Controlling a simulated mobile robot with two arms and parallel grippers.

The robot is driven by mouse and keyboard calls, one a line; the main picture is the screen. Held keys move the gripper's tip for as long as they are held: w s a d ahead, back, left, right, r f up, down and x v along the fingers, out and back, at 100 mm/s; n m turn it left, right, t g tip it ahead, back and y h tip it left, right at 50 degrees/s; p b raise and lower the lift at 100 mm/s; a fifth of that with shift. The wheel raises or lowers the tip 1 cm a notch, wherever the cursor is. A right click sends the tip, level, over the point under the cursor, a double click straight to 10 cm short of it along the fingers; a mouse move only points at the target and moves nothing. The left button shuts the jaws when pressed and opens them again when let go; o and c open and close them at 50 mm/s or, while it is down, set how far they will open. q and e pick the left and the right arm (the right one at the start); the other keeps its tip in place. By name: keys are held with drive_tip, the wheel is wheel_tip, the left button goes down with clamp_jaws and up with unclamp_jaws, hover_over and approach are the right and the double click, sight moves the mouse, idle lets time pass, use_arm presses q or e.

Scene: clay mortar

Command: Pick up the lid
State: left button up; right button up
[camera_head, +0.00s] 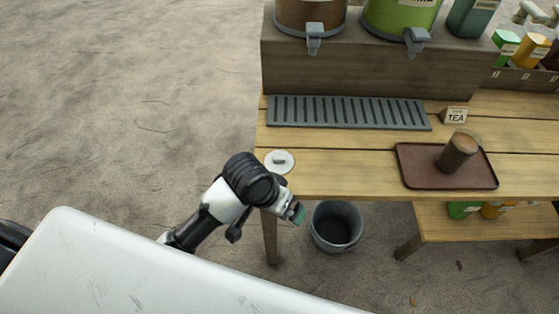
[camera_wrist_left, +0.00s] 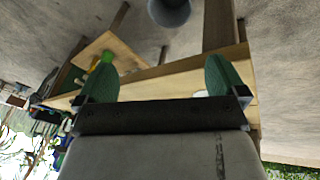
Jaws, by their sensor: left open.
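The lid (camera_head: 279,161) is a small white disc with a knob. It lies on the left end of the wooden table (camera_head: 345,175), near the front corner. My left gripper (camera_head: 297,212) is just in front of the table edge, below and slightly right of the lid in the head view, not touching it. In the left wrist view, the two green fingers of my left gripper (camera_wrist_left: 161,80) stand wide apart with nothing between them. A small white patch beside the right finger may be the lid, but it is mostly hidden. My right gripper is not in view.
A brown tray (camera_head: 415,178) with a brown cup (camera_head: 457,152) stands to the right. A grey drip grate (camera_head: 347,112) and TEA sign (camera_head: 455,115) lie behind. A bucket (camera_head: 336,226) stands on the floor below the front edge. Dispensers (camera_head: 400,18) stand at the back.

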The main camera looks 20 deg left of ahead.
sight(279, 158)
use_arm(q)
drive_tip(key=shift+g+y, duration=0.6)
drive_tip(key=shift+g, duration=0.1)
drive_tip(key=w+r, duration=0.1)
drive_tip(key=w, duration=0.1)
drive_tip(key=w+r, duration=0.1)
drive_tip(key=w, duration=0.2)
drive_tip(key=w+r, duration=0.1)
drive_tip(key=w, duration=0.1)
drive_tip(key=shift+w+d+r, duration=0.15)
drive_tip(key=shift+w+r, duration=0.1)
drive_tip(key=shift+w, duration=0.1)
drive_tip(key=w+a+r+n+g+y, duration=0.1)
drive_tip(key=w+a+r+n+y, duration=0.1)
drive_tip(key=w+a+r+n, duration=0.25)
drive_tip(key=shift+m, duration=0.75)
drive_tip(key=f, duration=0.3)
drive_tip(key=w+f, duration=0.1)
drive_tip(key=f, duration=0.2)
drive_tip(key=f+b, duration=0.1)
drive_tip(key=f, duration=0.3)
drive_tip(key=shift+w+a, duration=0.2)
drive_tip(key=shift+w, duration=0.15)
drive_tip(key=c, duration=0.8)
